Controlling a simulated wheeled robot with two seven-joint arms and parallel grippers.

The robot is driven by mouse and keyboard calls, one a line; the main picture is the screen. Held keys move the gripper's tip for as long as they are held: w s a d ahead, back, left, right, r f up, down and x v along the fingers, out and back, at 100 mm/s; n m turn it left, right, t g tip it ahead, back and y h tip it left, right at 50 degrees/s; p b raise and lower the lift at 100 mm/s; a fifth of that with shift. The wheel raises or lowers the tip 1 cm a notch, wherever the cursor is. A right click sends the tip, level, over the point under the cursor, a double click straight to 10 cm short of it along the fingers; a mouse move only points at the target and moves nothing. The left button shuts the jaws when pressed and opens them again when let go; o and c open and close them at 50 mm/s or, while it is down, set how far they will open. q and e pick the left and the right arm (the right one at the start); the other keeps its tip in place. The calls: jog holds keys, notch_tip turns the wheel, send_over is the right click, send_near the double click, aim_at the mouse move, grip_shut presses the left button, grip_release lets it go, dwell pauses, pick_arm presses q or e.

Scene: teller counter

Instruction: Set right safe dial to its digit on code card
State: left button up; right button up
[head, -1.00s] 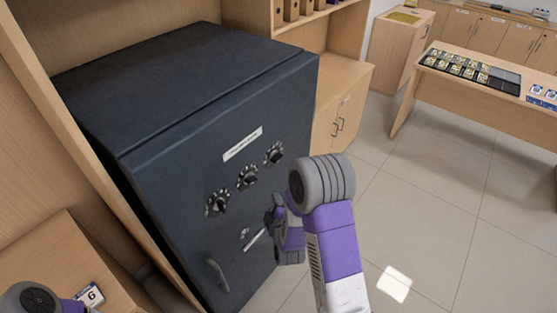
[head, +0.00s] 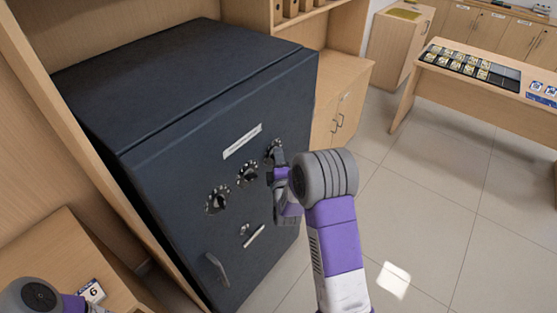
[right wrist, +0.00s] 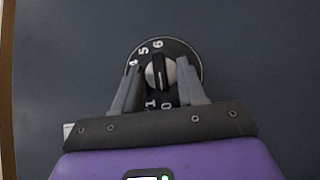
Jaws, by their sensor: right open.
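The dark safe (head: 170,145) stands at the left with three dials in a slanting row on its door. The right dial (head: 275,149) is partly hidden by my right gripper (head: 279,158) in the head view. In the right wrist view the dial (right wrist: 160,71) shows a round knob with a dark bar and white digits, 5 and 6 among them. My right gripper (right wrist: 158,88) is open, with one finger on each side of the knob; contact cannot be told. A code card (head: 92,291) showing a 6 lies at the lower left. My left gripper is out of view.
The middle dial (head: 247,173) and left dial (head: 217,199) sit beside the right one. Below are a lever (head: 254,237) and a door handle (head: 216,270). A wooden cabinet (head: 343,100) stands right of the safe, with open tiled floor (head: 430,180) beyond.

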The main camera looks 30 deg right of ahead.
grip_shut()
dwell(0.3)
